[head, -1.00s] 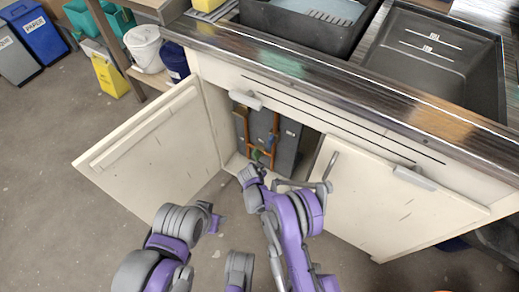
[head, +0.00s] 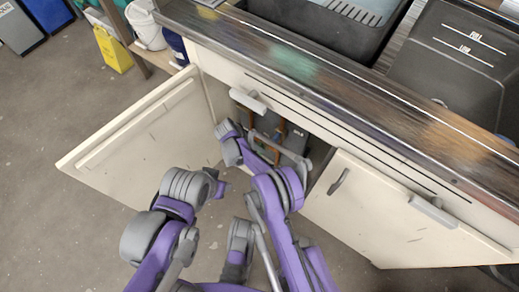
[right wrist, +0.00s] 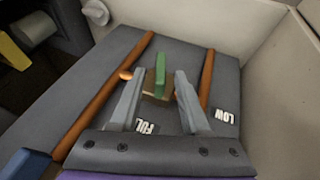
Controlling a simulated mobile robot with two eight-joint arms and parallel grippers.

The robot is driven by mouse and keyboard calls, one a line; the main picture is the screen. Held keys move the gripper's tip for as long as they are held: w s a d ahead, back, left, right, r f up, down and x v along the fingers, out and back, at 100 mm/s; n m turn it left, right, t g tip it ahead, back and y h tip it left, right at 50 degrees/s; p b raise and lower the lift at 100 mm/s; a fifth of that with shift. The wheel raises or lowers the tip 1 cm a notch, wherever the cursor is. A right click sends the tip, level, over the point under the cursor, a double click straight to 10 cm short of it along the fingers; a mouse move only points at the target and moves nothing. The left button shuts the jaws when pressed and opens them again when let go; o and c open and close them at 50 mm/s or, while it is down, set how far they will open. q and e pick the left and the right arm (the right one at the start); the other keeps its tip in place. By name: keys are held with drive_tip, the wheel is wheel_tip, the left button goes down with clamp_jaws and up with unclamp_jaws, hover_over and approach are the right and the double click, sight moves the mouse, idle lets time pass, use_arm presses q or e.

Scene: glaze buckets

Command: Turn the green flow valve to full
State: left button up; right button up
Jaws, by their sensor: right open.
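The green flow valve (right wrist: 160,72) shows in the right wrist view as an upright green handle on a brownish block, on a dark grey panel (right wrist: 75,75). My right gripper (right wrist: 160,78) is open, with one finger on each side of the handle; I cannot tell whether either touches it. A "FUL..." label (right wrist: 147,127) lies below the valve, partly covered, and a "LOW" label (right wrist: 226,116) lies to its right. In the head view my right arm reaches into the open cabinet and hides the valve. My left gripper (head: 219,187) is outside the cabinet; its jaws are unclear.
Copper pipes (right wrist: 108,95) run along both sides of the valve. A blue part (right wrist: 25,165) shows at the lower left. The left cabinet door (head: 140,135) stands open; the right door (head: 390,220) is beside my right arm. The countertop (head: 310,85) overhangs the opening.

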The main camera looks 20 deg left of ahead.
drive_tip(key=shift+x, duration=1.4)
clamp_jaws()
